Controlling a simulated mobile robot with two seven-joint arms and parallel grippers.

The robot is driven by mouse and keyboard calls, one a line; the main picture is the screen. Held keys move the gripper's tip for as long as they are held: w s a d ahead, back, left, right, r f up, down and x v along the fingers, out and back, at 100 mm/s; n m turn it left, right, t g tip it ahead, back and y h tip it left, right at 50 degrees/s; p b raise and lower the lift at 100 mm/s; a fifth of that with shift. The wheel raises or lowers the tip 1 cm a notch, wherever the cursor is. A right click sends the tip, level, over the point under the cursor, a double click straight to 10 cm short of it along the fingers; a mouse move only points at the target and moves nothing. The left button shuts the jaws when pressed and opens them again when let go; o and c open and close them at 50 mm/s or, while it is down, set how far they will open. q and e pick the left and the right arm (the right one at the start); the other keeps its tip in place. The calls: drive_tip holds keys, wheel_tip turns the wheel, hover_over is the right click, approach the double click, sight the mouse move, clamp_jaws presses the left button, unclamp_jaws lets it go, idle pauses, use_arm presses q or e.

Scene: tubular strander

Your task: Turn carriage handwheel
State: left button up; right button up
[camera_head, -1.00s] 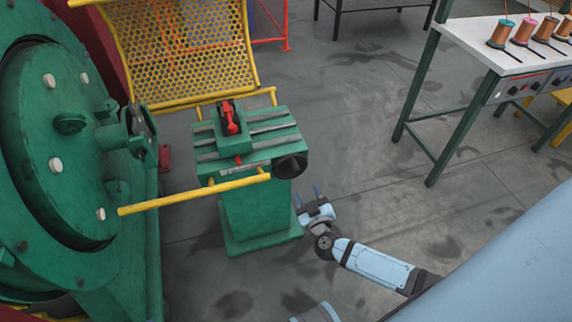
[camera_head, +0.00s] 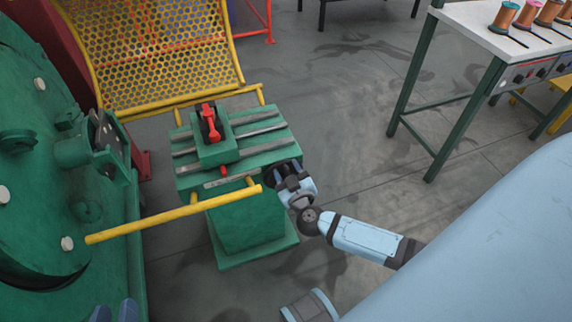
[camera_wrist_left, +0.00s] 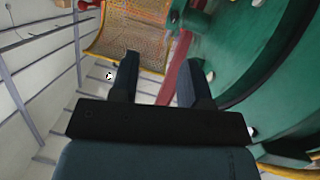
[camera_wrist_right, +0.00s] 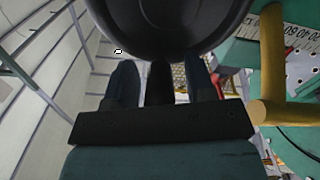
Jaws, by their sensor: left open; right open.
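The carriage handwheel (camera_head: 271,177) is a dark round wheel on the right front of the green carriage (camera_head: 250,160). My right gripper (camera_head: 287,174) is at the handwheel, partly covering it in the head view. In the right wrist view, the black handwheel (camera_wrist_right: 165,25) fills the top, and a dark post (camera_wrist_right: 158,85) stands between the open fingers; I cannot tell whether they touch it. My left gripper (camera_head: 115,312) shows only its fingertips at the lower left edge of the head view. It is open and empty in the left wrist view (camera_wrist_left: 158,72).
A yellow bar (camera_head: 170,213) runs left from the carriage front. The green drum machine (camera_head: 40,190) stands at left, a yellow mesh guard (camera_head: 155,55) behind. A table (camera_head: 478,38) with several spools stands at the right back. Open floor (camera_head: 370,100) lies between.

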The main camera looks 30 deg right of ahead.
drive_tip(key=c, duration=0.9)
drive_tip(key=shift+r, duration=0.1)
